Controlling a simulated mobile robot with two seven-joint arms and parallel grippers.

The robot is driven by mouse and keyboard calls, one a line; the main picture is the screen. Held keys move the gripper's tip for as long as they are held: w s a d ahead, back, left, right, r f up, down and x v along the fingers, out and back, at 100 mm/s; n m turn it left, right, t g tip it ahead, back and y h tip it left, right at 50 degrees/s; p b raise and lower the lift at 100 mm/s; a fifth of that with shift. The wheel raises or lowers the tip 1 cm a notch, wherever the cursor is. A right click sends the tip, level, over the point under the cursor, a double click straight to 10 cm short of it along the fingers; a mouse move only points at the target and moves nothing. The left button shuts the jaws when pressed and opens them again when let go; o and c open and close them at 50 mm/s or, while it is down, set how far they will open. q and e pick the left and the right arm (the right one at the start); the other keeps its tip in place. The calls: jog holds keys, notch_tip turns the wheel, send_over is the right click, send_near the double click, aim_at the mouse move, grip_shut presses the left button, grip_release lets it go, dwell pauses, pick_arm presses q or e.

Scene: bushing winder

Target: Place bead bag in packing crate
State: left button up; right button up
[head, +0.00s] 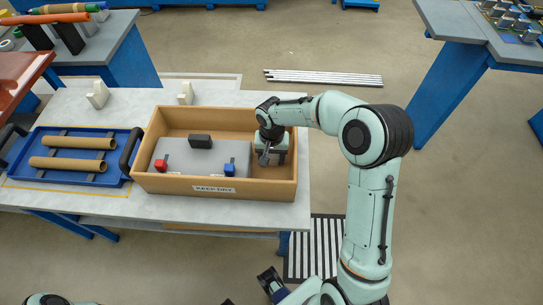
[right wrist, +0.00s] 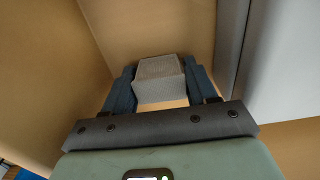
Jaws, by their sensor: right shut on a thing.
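The packing crate (head: 175,185) is an open tan box with a "KEEP DRY" label, on the light table. My right gripper (head: 265,158) reaches down inside its right end, beside a grey insert (head: 180,160). In the right wrist view, the fingers (right wrist: 160,90) are shut on a small grey, block-like bead bag (right wrist: 160,68). Tan crate walls (right wrist: 150,25) surround it, with the insert (right wrist: 285,60) at right. I cannot tell whether the bag touches the crate floor. In the head view the bag is hidden by the gripper.
A black block (head: 200,141), a red piece (head: 161,165) and a blue piece (head: 229,169) sit on the insert. A blue tray (head: 60,178) with two tan tubes (head: 78,142) stands left of the crate. Two cream pieces (head: 97,95) (head: 185,94) stand behind.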

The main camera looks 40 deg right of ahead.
jog(key=shift+f, duration=0.15)
jog(key=o, duration=1)
jog(key=shift+r, duration=0.4)
notch_tip(320, 180, up, 12)
jog(key=shift+f+p, duration=0.2)
jog(key=shift+p, duration=0.4)
